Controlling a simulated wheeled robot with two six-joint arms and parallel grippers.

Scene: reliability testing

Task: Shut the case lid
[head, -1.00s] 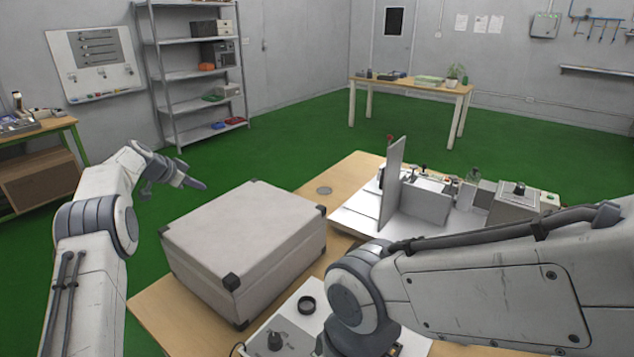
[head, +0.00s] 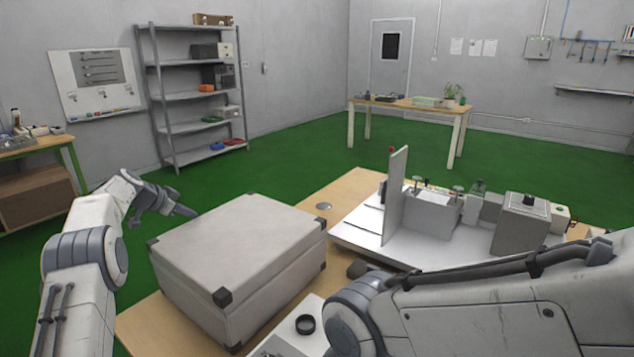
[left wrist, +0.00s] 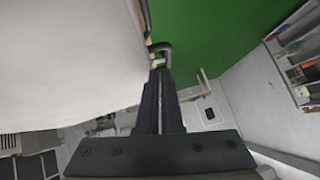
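The case (head: 240,240) is a light grey box with dark corner caps on the wooden table. Its lid (head: 235,232) lies flat on top and looks down; I see no gap along its sides. My left gripper (head: 187,211) is at the case's far left edge, beside the lid; whether it touches is unclear. In the left wrist view, the gripper's dark fingers (left wrist: 160,75) lie together with only a thin line between them and nothing seen held. A pale surface, likely the case (left wrist: 65,60), fills the upper left there.
A white test rig with an upright grey panel (head: 394,195) stands right of the case. A dark ring (head: 305,324) sits on a white plate in front. My right arm covers the lower right. Green floor (head: 270,165) is clear behind the table.

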